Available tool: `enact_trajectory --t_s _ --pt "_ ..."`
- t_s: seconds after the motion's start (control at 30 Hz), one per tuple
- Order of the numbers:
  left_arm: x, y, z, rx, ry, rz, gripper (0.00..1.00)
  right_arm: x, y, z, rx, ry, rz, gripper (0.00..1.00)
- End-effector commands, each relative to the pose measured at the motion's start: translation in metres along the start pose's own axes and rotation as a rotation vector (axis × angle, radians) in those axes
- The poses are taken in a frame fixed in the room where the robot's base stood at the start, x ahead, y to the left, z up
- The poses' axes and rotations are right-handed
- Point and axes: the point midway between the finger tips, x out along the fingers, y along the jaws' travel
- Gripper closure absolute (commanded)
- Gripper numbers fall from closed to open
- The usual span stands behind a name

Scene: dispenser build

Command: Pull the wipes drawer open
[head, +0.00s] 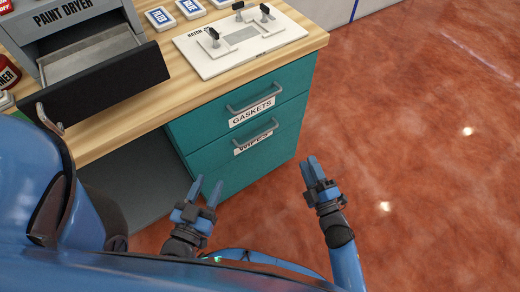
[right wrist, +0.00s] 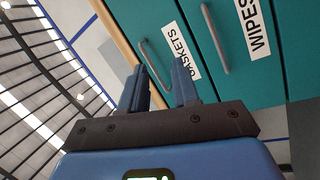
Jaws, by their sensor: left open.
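The wipes drawer (head: 245,165) is the lower teal drawer of the cabinet, shut flush, with a white WIPES label and a grey bar handle (head: 254,141). In the right wrist view its front (right wrist: 262,78) and handle (right wrist: 215,38) show at upper right. My left gripper (head: 207,188) is open and empty, in front of and below the drawer's left part. My right gripper (head: 310,168) is open and empty, right of the cabinet's front corner, apart from the handle. In the right wrist view its fingers (right wrist: 160,82) stand apart with nothing between them.
The gaskets drawer (head: 205,125) above is shut, with its own handle (head: 254,97). A wooden counter (head: 130,133) tops the cabinet, bearing a white board (head: 245,50) and a paint dryer (head: 65,20) with its drawer (head: 100,88) out. The red floor (head: 420,150) to the right is clear.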

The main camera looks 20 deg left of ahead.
Motion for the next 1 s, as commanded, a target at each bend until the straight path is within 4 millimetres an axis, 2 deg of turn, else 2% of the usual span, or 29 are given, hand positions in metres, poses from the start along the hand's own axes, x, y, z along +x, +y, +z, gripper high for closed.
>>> enact_trajectory --t_s 0.03,0.1,0.2,0.3,0.5,0.67,1.0 --pt "0.001 0.000 0.029 0.000 0.000 0.000 0.57 0.012 -0.033 0.004 -0.055 0.043 -0.010 0.70" --pt "0.001 0.000 0.045 0.000 0.000 0.000 0.57 0.027 -0.055 0.001 -0.131 0.095 -0.023 0.70" --pt "0.001 0.000 0.062 0.000 0.000 0.000 0.57 0.045 -0.080 -0.004 -0.218 0.155 -0.037 0.70" --pt "0.001 0.000 0.073 0.000 0.000 0.000 0.57 0.058 -0.097 -0.009 -0.280 0.200 -0.044 0.70" --pt "0.002 0.000 0.082 0.000 0.000 0.000 0.57 0.073 -0.111 -0.016 -0.338 0.241 -0.052 0.70" --pt "0.002 0.000 0.086 0.000 0.001 0.000 0.57 0.088 -0.113 -0.020 -0.344 0.245 -0.051 0.70" --pt "0.002 0.000 0.100 0.000 0.001 0.000 0.57 0.140 -0.118 -0.032 -0.342 0.244 -0.050 0.70"
